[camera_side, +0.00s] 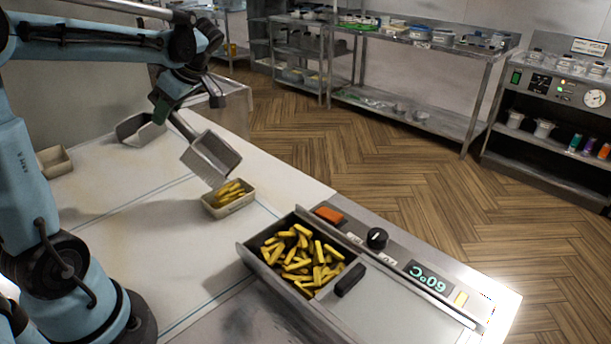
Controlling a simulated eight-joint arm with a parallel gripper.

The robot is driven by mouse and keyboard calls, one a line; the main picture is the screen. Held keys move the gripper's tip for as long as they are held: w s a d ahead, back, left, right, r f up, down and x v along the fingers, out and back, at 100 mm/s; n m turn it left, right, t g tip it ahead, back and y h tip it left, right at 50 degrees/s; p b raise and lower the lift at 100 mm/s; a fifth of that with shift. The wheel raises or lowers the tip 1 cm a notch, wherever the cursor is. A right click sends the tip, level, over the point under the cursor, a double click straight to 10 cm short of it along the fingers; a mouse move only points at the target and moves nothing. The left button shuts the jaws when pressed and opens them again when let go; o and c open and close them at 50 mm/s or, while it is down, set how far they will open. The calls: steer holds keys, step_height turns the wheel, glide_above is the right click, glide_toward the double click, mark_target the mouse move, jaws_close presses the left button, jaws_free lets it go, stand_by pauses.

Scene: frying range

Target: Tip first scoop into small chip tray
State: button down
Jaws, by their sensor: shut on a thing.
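My gripper (169,102) is shut on the handle of a metal scoop (211,158). The scoop is tilted with its mouth down, just above a small chip tray (231,209). Several yellow chips (229,191) lie in this tray. No chips show in the scoop, though part of its inside is turned away. The fingertips are small and partly hidden by the wrist. A metal fryer bin (262,271) at the front centre holds a heap of yellow chips (303,259).
Another metal scoop-like holder (140,130) stands on the counter behind the tray. A pale empty tray (54,162) is at the left. An orange switch (329,215), a black knob (376,238) and a display (428,277) line the fryer panel. The white counter (130,215) is clear left of the small tray.

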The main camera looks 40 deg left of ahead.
steer(key=s+a+f+t+h, duration=0.4)
steer(key=a+f+h, duration=0.3)
steer(key=f, duration=0.1)
steer(key=shift+a+f+h, duration=0.2)
steer(key=shift+f+h, duration=0.05)
steer(key=shift+h, duration=0.05)
stand_by(0.6)
steer(key=shift+d, duration=0.1)
stand_by(0.4)
